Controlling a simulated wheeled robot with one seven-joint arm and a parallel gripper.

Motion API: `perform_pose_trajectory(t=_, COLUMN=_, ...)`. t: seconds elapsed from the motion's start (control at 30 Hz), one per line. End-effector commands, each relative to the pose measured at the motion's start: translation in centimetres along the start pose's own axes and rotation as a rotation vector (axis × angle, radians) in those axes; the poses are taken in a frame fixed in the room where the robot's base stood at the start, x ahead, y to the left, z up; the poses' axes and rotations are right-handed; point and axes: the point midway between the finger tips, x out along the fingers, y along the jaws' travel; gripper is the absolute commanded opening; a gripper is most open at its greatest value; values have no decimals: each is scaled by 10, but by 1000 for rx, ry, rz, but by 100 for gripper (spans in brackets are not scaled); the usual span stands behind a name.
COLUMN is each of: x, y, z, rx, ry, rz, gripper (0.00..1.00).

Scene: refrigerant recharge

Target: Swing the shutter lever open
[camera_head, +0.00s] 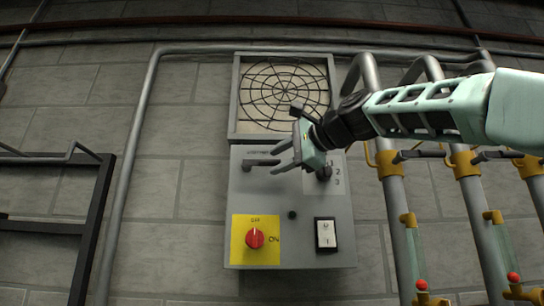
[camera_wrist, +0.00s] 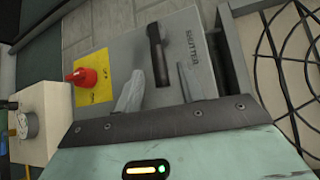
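The shutter lever (camera_head: 260,163) is a dark bar at the upper left of a grey control panel (camera_head: 250,195). In the wrist view the lever (camera_wrist: 157,50) lies beneath the "SHUTTER" lettering. My gripper (camera_head: 274,160) is in front of the panel at the lever's right end. It is open and empty, with its fingers apart. In the wrist view the near end of the lever appears between the two fingers, and whether they touch it I cannot tell. The lever's right end is partly hidden by a finger in the head view.
A framed round grille (camera_head: 283,90) is above the panel. A red knob (camera_head: 255,238) on a yellow plate and a white switch (camera_head: 325,234) are below. A dial marked with numbers (camera_head: 337,181) is partly behind my gripper. Pipes with yellow fittings (camera_head: 388,163) stand at right.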

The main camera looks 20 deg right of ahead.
Motion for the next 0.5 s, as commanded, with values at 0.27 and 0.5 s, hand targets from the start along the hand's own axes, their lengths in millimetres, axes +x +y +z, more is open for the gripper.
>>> perform_pose_trajectory(t=0.27, x=26, y=0, z=0, rx=0, ry=-1, rz=1, gripper=39)
perform_pose_trajectory(t=0.5, x=28, y=0, z=0, rx=0, ry=-1, rz=0, gripper=39)
